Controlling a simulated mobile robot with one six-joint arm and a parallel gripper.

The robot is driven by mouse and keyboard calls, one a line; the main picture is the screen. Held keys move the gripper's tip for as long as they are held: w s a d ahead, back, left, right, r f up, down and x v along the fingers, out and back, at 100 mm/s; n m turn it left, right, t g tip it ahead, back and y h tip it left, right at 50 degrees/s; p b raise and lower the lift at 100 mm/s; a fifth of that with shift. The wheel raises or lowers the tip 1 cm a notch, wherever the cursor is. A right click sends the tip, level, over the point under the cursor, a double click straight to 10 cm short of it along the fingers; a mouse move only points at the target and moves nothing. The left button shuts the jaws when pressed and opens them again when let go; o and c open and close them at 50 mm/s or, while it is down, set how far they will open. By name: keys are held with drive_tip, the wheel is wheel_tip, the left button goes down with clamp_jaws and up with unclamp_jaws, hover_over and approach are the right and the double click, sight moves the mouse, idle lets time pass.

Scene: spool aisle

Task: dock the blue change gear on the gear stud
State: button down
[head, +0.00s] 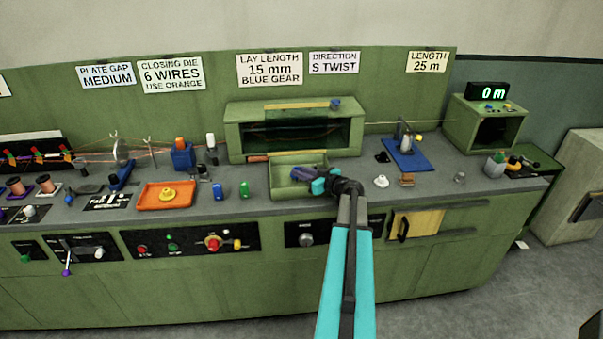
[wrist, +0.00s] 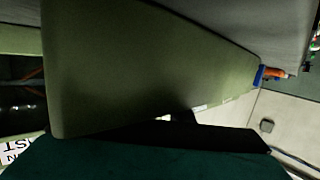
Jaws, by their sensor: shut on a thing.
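My gripper (head: 318,182) reaches over the green tray (head: 285,196) in front of the gearbox-like green cabinet. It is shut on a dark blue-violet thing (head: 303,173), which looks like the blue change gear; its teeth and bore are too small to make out. The thing lies over the tray's inside; I cannot tell whether it touches the tray. In the wrist view a green panel (wrist: 140,70) fills most of the picture close up, and the held thing cannot be made out. I cannot pick out the gear stud for certain in either view.
The green cabinet (head: 237,136) with an open dark front stands behind the tray. A blue knob-like thing (head: 335,103) is on its top. Blue (head: 218,192) and green (head: 244,189) pieces stand left of the tray. An orange tray (head: 150,202) is farther left. A white piece (head: 381,181) stands to the right.

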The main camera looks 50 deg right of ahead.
drive_tip(key=shift+s+a+f, duration=0.1)
drive_tip(key=shift+f, duration=0.65)
drive_tip(key=c, duration=1.6)
unclamp_jaws()
drive_tip(key=shift+f, duration=0.1)
drive_tip(key=shift+r, duration=0.5)
drive_tip(key=s+r+b, duration=0.1)
drive_tip(key=s, duration=0.3)
drive_tip(key=s+r+b, duration=0.1)
drive_tip(key=s, duration=0.2)
drive_tip(key=s+r, duration=0.1)
drive_tip(key=s, duration=0.3)
drive_tip(key=shift+s+a+b, duration=0.15)
drive_tip(key=shift+s+b, duration=0.15)
drive_tip(key=shift+b, duration=0.1)
drive_tip(key=shift+s, duration=0.1)
